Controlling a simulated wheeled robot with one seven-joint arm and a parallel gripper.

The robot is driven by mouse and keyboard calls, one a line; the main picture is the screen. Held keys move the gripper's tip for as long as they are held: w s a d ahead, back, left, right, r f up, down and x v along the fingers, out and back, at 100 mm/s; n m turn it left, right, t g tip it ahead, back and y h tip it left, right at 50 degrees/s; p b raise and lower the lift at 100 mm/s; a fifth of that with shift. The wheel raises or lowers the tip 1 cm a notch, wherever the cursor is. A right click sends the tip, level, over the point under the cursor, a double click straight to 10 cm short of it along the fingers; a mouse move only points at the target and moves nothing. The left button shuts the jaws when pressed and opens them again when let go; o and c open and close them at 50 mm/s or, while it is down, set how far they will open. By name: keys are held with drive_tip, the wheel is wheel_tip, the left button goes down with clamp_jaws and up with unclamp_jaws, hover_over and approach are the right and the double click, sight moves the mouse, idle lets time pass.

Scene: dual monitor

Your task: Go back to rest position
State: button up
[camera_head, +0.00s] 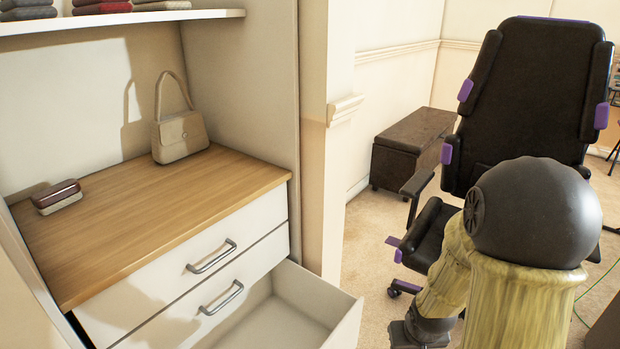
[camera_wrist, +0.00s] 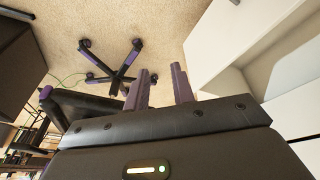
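My gripper (camera_wrist: 162,76) shows in the wrist view with its two fingers apart. Carpet shows between the fingers, and nothing is held. The wrist view looks over the floor, with the swivel chair's base (camera_wrist: 115,72) beyond the fingers and white furniture on the right. In the head view my arm is at the lower right, bent, with its dark rounded joint in front of the chair. My fingers do not show there.
The lower drawer (camera_head: 345,325) is pulled out, while the upper drawer (camera_head: 190,270) is shut. A beige handbag (camera_head: 181,136) and a small dark red-and-white object (camera_head: 57,197) rest on the wooden top (camera_head: 150,215). The black office chair (camera_head: 530,100) stands close behind my arm. A brown bench (camera_head: 412,150) is farther back.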

drive_tip(key=s+a+r, duration=0.6)
drive_tip(key=a+r, duration=0.1)
drive_tip(key=r, duration=0.1)
wheel_tip(320, 180, up, 38)
drive_tip(key=p, duration=3.8)
drive_tip(key=shift+w+d+g+y, duration=0.15)
drive_tip(key=shift+d+g+y, duration=0.1)
drive_tip(key=shift+g+y, duration=0.15)
drive_tip(key=shift+f, duration=0.1)
drive_tip(key=shift+a, duration=0.15)
